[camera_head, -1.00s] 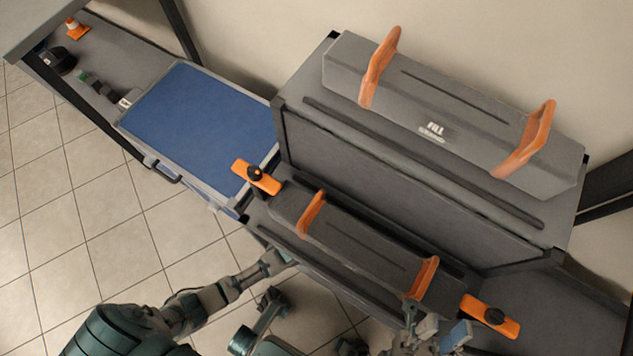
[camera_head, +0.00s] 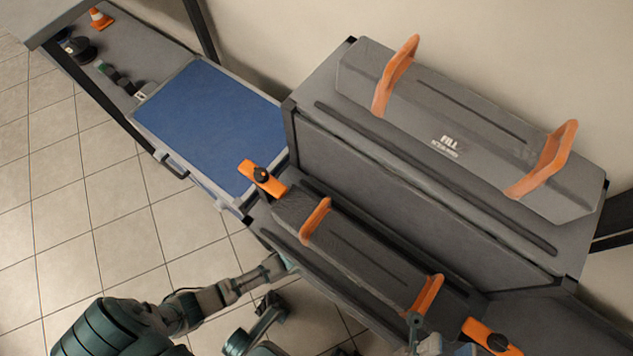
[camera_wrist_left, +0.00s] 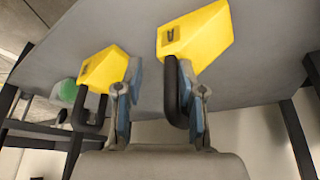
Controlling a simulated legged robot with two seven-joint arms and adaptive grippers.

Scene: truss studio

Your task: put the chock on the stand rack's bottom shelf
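A long dark grey block (camera_head: 350,245) with two orange handles lies on the front ledge of the grey rack (camera_head: 400,190); it may be the chock. A lighter grey block (camera_head: 475,125), marked FILL, with two orange handles, lies on the rack's top. My right gripper (camera_head: 428,343) is at the bottom edge by the dark block's right handle, mostly cut off; its grip cannot be told. My left arm reaches under the ledge, hiding its gripper in the head view. In the left wrist view my left gripper (camera_wrist_left: 160,105) has its fingers apart, beside yellow pieces (camera_wrist_left: 195,37) with black loops.
Orange clamps with black knobs (camera_head: 262,177) stand at both ends of the ledge. A blue-topped case (camera_head: 210,125) is left of the rack. A small cone (camera_head: 101,19) and dark items lie on a far-left shelf. Tiled floor (camera_head: 100,230) is open at left.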

